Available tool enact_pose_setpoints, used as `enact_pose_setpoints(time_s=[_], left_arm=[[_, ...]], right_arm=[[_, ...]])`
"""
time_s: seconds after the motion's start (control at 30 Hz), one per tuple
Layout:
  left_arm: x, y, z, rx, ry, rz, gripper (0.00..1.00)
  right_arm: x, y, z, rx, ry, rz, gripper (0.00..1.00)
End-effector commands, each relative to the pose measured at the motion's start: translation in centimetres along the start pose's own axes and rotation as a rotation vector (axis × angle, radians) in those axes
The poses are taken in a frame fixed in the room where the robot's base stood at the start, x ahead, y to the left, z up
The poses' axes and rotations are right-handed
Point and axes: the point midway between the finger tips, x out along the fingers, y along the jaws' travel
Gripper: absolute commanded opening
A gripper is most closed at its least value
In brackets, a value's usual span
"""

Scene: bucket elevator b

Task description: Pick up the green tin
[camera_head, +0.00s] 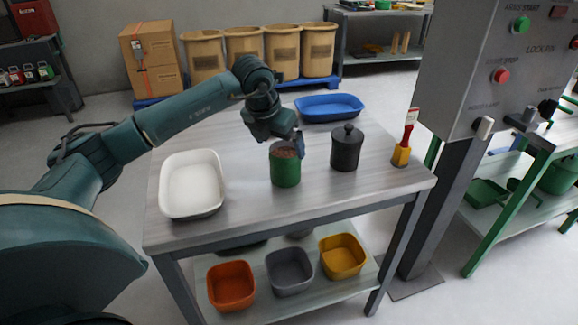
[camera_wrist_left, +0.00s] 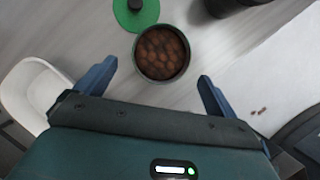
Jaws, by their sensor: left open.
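The green tin (camera_head: 285,172) stands upright and open on the grey table, filled with brown lumps. In the left wrist view the tin (camera_wrist_left: 162,53) lies ahead of the fingertips, roughly centred between them. My left gripper (camera_head: 297,142) is above and just behind the tin's rim, its blue fingers spread. In the left wrist view my left gripper (camera_wrist_left: 153,77) is open with nothing between its fingers. A green lid with a dark knob (camera_wrist_left: 136,10) lies beside the tin; the arm seems to hide it in the head view. My right gripper is not in view.
On the table (camera_head: 245,208) are a white tray (camera_head: 192,185), a dark lidded canister (camera_head: 346,150) right of the tin, a blue tray (camera_head: 330,107) and a red-handled brush (camera_head: 405,140). A grey control panel (camera_head: 490,70) stands at right. Table in front of the tin is clear.

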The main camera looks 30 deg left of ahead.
Motion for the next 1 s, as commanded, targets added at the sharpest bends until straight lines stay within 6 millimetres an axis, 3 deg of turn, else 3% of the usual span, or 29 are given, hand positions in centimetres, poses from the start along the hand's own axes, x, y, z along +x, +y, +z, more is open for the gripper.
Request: enact_pose_setpoints(time_s=[0.1,0.37,0.63,0.93,1.0], left_arm=[[1.9,-0.1,0.0,-0.001,0.002,-0.002,0.95],[3.9,-0.1,0.1,0.001,0.002,-0.004,0.95],[7.8,0.1,0.3,0.0,0.001,-0.004,0.95],[8.4,0.1,0.4,0.002,-0.001,-0.004,0.95],[8.4,0.1,0.4,0.002,-0.001,-0.004,0.9]], right_arm=[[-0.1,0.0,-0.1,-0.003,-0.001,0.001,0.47],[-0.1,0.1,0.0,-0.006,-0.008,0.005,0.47],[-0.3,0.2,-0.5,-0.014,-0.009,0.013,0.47],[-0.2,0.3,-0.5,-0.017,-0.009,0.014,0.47],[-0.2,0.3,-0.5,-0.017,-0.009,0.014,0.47]])
